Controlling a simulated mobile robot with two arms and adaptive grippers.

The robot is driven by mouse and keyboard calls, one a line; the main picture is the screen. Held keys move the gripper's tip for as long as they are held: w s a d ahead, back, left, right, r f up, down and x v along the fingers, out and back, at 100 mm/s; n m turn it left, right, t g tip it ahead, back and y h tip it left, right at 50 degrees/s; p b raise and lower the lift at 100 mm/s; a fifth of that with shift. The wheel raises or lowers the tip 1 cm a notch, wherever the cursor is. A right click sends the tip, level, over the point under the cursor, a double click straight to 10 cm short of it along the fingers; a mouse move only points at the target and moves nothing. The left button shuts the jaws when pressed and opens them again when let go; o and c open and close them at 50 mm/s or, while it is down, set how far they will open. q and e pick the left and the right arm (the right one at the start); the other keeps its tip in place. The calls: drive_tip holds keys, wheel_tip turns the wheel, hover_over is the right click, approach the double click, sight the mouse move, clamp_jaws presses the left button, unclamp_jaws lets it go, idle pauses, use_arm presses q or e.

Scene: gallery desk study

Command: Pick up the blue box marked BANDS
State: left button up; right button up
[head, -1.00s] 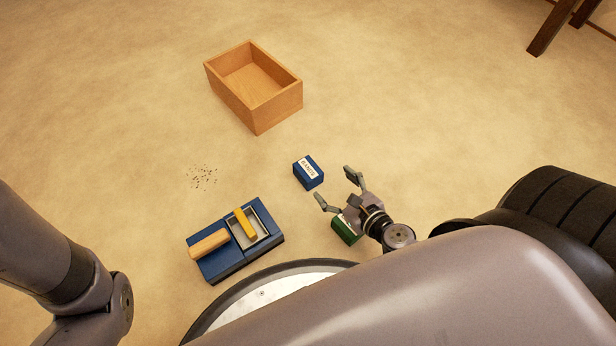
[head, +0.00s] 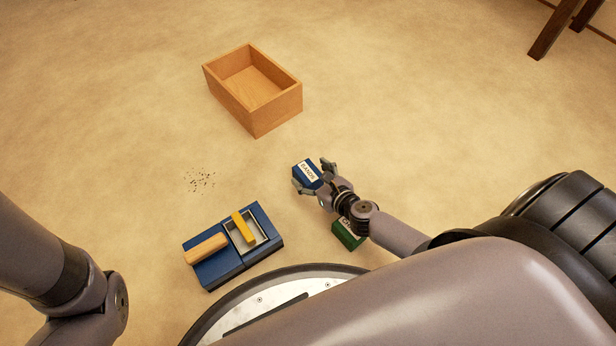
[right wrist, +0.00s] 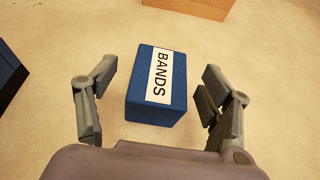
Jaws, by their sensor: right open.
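The blue box marked BANDS (head: 304,173) sits on the tan floor, its white label on top. In the right wrist view the box (right wrist: 157,105) lies between the spread fingers, with gaps on both sides. My right gripper (head: 312,177) is open around the near part of the box; it also shows in the right wrist view (right wrist: 156,112). I cannot tell the fingers' exact height. On the left, only links of my left arm show; its gripper is out of view.
A green box (head: 347,236) is partly hidden under my right arm. An open wooden box (head: 277,117) stands farther back. A blue tray (head: 218,268) holds a yellow bar (head: 243,228) and a tan wooden piece (head: 206,248). Dark specks (head: 200,181) lie left of the BANDS box.

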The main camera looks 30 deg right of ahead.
sight(307, 171)
drive_tip(key=b+x, duration=0.2)
drive_tip(key=x, duration=0.2)
drive_tip(key=shift+s+d+f, duration=0.1)
drive_tip(key=shift+w+f, duration=0.15)
drive_tip(key=shift+w, duration=0.35)
drive_tip(key=shift+c, duration=0.3)
drive_tip(key=c, duration=1.2)
